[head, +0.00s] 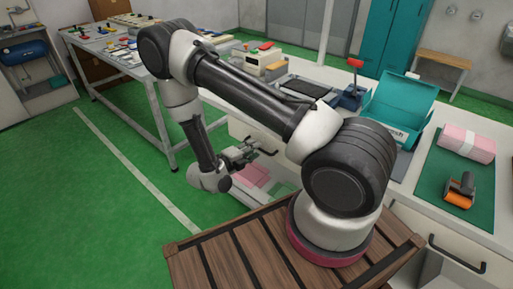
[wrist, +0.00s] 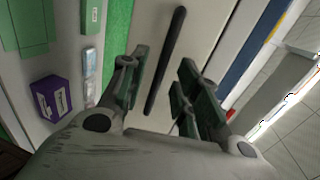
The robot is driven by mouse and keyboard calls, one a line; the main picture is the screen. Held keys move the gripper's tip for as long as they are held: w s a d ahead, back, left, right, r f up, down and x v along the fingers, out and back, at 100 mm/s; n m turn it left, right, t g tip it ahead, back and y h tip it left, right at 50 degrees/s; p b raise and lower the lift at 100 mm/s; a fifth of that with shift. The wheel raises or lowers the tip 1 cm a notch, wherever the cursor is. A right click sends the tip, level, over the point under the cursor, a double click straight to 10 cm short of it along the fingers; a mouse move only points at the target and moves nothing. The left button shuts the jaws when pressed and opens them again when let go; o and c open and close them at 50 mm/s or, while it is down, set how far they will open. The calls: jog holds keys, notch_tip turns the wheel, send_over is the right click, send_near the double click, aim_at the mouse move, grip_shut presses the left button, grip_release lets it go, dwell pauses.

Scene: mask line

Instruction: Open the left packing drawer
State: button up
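The left packing drawer's white front (wrist: 197,25) shows in the wrist view, with a long dark bar handle (wrist: 166,60) running along it. My gripper (wrist: 160,90) has its two green-padded fingers apart, one to each side of the lower part of the handle as pictured. I see no clear contact with the handle, and its depth between the fingers is hard to judge. In the head view my gripper (head: 250,152) is low in front of the bench's white front, left of my arm's base. My arm hides part of that front.
Pink (head: 252,175) items lie low beside my gripper. Another dark handle (head: 457,253) is at lower right. The bench top holds a teal box (head: 398,105), a pink stack (head: 467,142) and an orange tape dispenser (head: 460,190). A table (head: 128,62) stands back left; green floor is clear at left.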

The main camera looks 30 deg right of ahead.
jog(key=shift+x, duration=1.6)
grip_shut()
jog(key=f+v, duration=0.2)
jog(key=v, duration=1.1)
jog(key=a+f+v, duration=0.1)
jog(key=f+v, duration=0.2)
jog(key=v, duration=1)
jog(key=shift+s+f, duration=0.3)
jog(key=shift+s, duration=0.05)
jog(key=shift+a, duration=0.1)
grip_release()
